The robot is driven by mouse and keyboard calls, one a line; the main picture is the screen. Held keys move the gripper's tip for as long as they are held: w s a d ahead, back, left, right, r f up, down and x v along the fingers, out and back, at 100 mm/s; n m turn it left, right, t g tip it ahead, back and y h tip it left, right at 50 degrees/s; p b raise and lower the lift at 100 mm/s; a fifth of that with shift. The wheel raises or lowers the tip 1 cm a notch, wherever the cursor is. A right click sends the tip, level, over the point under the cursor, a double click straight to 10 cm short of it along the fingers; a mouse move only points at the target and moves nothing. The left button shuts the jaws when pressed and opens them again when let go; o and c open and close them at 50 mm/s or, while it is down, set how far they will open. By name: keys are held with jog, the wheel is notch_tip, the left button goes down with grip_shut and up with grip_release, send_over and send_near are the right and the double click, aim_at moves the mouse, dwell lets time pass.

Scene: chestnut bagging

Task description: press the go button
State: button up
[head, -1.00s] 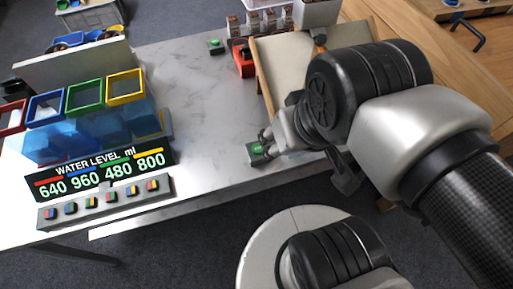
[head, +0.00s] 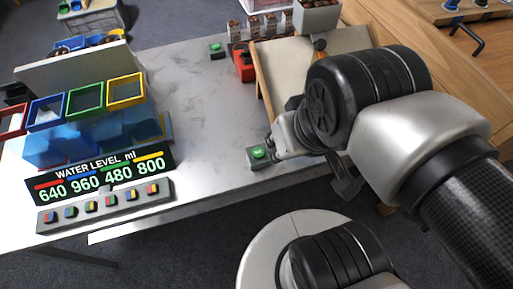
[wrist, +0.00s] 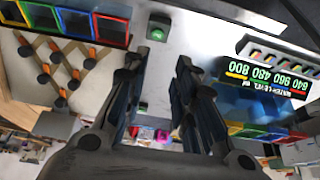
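A green button on a small grey box (head: 258,153) sits at the near edge of the marble table, right of the water level display. My gripper (head: 277,145) is just right of this box in the head view; whether it touches is unclear. In the wrist view my gripper (wrist: 164,62) has its two dark fingers apart with nothing between them. A lit green button (wrist: 156,31) shows beyond the fingertips there. A second green button (head: 215,48) stands at the table's far side. I cannot read a go label on either.
The water level display (head: 100,177) reads 640, 960, 480, 800, with a row of coloured switches (head: 105,203) before it. Blue containers with coloured rims (head: 85,100) stand behind. A red object (head: 243,62) and a beige tilted board (head: 280,60) are at the back right. The middle table is clear.

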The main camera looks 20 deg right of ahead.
grip_shut()
dwell(1.3)
